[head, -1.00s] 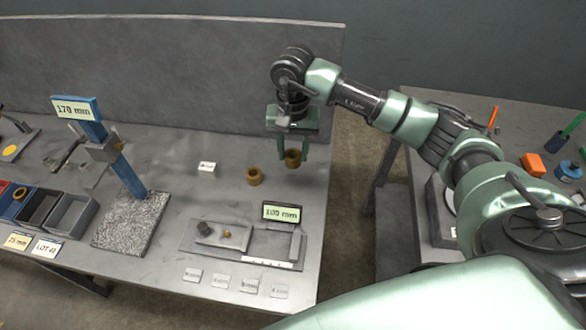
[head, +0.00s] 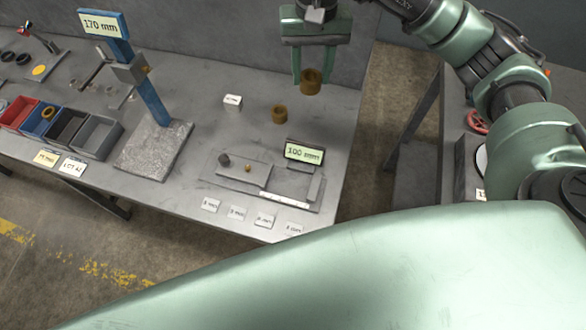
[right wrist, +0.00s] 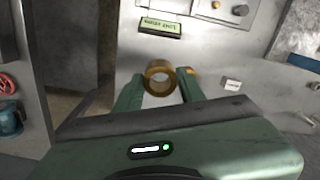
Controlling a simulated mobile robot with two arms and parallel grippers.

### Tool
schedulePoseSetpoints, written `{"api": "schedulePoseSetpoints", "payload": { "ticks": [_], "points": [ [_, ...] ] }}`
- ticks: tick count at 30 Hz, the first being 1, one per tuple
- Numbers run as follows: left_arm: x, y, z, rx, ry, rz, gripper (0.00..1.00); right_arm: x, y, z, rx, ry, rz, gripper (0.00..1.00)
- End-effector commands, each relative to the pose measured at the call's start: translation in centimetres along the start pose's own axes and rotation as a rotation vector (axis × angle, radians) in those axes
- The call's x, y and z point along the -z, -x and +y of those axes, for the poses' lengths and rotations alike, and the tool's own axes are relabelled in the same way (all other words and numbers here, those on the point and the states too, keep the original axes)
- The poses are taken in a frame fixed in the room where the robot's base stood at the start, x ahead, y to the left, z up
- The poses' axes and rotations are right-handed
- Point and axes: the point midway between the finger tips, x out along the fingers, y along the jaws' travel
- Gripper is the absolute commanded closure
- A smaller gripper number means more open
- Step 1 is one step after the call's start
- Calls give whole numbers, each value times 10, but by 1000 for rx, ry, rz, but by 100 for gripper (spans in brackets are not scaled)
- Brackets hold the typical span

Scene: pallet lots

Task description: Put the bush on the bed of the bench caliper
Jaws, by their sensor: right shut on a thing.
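A brown ring-shaped bush (head: 311,83) is held between the fingertips of my right gripper (head: 314,72), above the back right of the bench. In the right wrist view the bush (right wrist: 152,82) sits between the two green fingers (right wrist: 160,88), its hole facing the camera. A second, similar brown bush (head: 279,114) stands on the bench, left of and nearer than the held one. My left gripper is not in view.
A small white labelled block (head: 232,102) stands left of the loose bush. A blue height gauge (head: 152,98) on a speckled plate, coloured bins (head: 92,143) and several labelled tags (head: 237,213) lie left and in front. Right of the bench is a floor gap.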

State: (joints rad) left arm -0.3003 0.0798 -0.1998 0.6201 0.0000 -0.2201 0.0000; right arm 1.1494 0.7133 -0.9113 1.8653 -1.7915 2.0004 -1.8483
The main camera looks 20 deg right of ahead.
Motion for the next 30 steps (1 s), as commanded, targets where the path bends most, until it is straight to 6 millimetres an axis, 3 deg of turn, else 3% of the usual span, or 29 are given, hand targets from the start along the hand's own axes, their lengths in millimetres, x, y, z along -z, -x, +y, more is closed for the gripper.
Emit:
{"api": "schedulePoseSetpoints", "payload": {
  "ticks": [3, 9, 16, 20, 30],
  "points": [
    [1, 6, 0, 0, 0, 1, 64, -40, 6, -19, 2, 180, 4, 100],
    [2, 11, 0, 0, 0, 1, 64, -96, 9, -33, -1, 420, 0, 100],
    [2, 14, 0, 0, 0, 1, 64, -122, 3, -35, -5, 533, -7, 100],
    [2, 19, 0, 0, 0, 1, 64, -125, -22, -34, -7, 537, -13, 100],
    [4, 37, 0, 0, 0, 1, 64, -125, -111, -33, -8, 534, -12, 100]
  ]
}}
